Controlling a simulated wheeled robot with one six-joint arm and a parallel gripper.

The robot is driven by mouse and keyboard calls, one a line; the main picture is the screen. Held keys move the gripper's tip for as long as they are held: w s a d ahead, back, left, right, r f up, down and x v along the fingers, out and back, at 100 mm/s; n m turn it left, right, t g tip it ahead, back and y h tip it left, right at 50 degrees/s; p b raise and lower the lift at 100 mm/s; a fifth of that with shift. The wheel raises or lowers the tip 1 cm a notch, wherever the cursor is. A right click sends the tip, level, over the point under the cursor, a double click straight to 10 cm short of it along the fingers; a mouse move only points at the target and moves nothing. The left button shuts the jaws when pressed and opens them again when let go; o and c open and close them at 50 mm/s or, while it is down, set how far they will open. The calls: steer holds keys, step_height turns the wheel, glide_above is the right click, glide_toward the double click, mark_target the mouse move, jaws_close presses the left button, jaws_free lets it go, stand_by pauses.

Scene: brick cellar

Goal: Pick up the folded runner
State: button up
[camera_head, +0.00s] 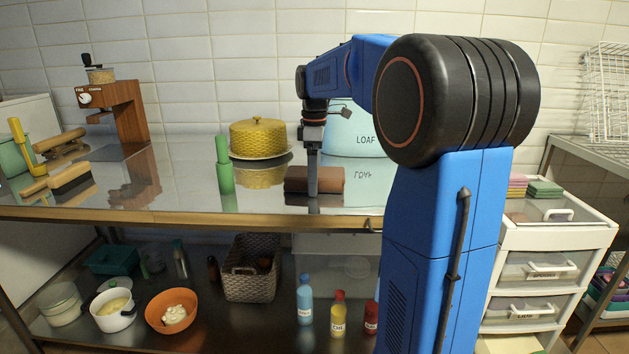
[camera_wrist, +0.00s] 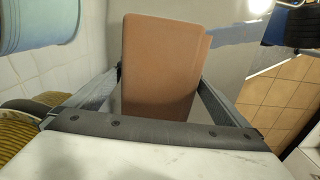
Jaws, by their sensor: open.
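The folded runner (camera_head: 332,180) is a brown, thick, flat-folded cloth lying on the shiny steel table top. It also shows in the wrist view as an orange-brown block (camera_wrist: 160,55). My gripper (camera_head: 312,188) points down at the runner, and one finger shows in front of its middle. In the wrist view my gripper (camera_wrist: 160,88) is open, with one finger on each side of the runner. I cannot tell whether either finger touches it.
A yellow woven dome (camera_head: 258,138) on a plate and a pale blue LOAF bin (camera_head: 352,130) stand behind. A wooden grinder (camera_head: 122,108) is further left. The table's front edge (camera_head: 180,217) is close.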

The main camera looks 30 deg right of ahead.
steer(key=c, duration=0.9)
steer(key=shift+c, duration=0.2)
